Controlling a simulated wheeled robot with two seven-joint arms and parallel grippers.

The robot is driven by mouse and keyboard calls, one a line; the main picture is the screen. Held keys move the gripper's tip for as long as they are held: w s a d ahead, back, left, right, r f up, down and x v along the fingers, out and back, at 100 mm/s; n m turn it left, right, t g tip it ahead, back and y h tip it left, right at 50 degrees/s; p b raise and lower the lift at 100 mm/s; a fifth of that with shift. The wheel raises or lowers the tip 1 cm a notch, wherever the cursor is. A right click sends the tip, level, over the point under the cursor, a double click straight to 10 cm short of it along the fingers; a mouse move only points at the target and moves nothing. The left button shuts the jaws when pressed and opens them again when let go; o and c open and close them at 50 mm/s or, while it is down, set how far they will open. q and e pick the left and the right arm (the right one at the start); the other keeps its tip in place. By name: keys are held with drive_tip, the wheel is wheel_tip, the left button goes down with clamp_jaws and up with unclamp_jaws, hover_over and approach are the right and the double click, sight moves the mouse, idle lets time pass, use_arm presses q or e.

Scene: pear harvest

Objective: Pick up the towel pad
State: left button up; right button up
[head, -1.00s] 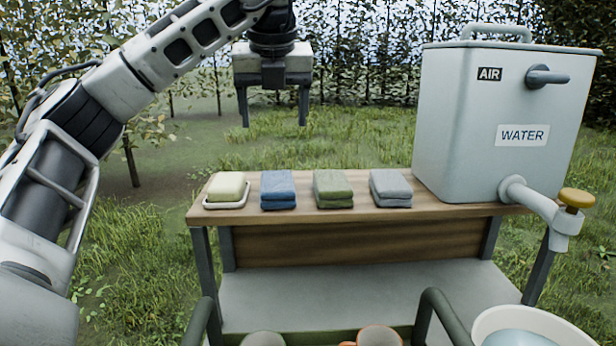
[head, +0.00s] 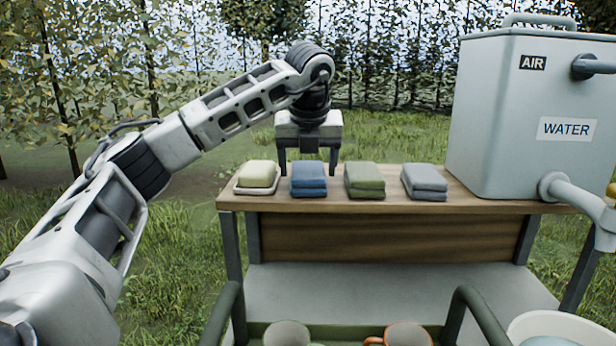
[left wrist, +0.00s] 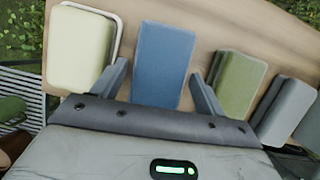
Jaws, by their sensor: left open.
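Three folded towel pads lie in a row on the wooden bench: a blue one (head: 308,181), a green one (head: 364,182) and a grey one (head: 424,182). My left gripper (head: 308,173) is open and empty, pointing down at the blue pad, one finger toward each side. In the left wrist view the blue pad (left wrist: 163,62) shows between the fingertips, the green pad (left wrist: 238,82) just right of the right finger and the grey pad (left wrist: 287,110) farther right. Touching cannot be told. My right gripper is not in view.
A pale yellow block (head: 258,175) sits on a white dish left of the blue pad. A large grey water tank (head: 520,110) stands on the bench (head: 470,203) at the right. Mugs (head: 408,335) and a white basin (head: 560,326) are at the bottom.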

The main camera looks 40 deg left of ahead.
use_arm(q)
drive_tip(key=shift+x, duration=0.75)
drive_tip(key=c, duration=0.7)
drive_tip(key=shift+c, duration=0.2)
use_arm(e)
drive_tip(key=shift+d+f, duration=0.1)
drive_tip(key=shift+f, duration=0.05)
use_arm(q)
drive_tip(key=shift+r, duration=0.15)
drive_tip(key=shift+r, duration=0.2)
wheel_tip(320, 180, up, 3)
drive_tip(key=shift+d, duration=0.2)
drive_tip(key=s+d+r+p, duration=0.2)
drive_tip(key=s+d+r, duration=0.5)
drive_tip(key=d+r, duration=0.2)
drive_tip(key=shift+s+d+r, duration=0.2)
drive_tip(key=shift+s+d, duration=0.05)
drive_tip(key=shift+d, duration=1)
use_arm(e)
drive_tip(key=shift+d+r+n, duration=0.25)
drive_tip(key=shift+r+n, duration=0.05)
drive_tip(key=shift+r, duration=0.15)
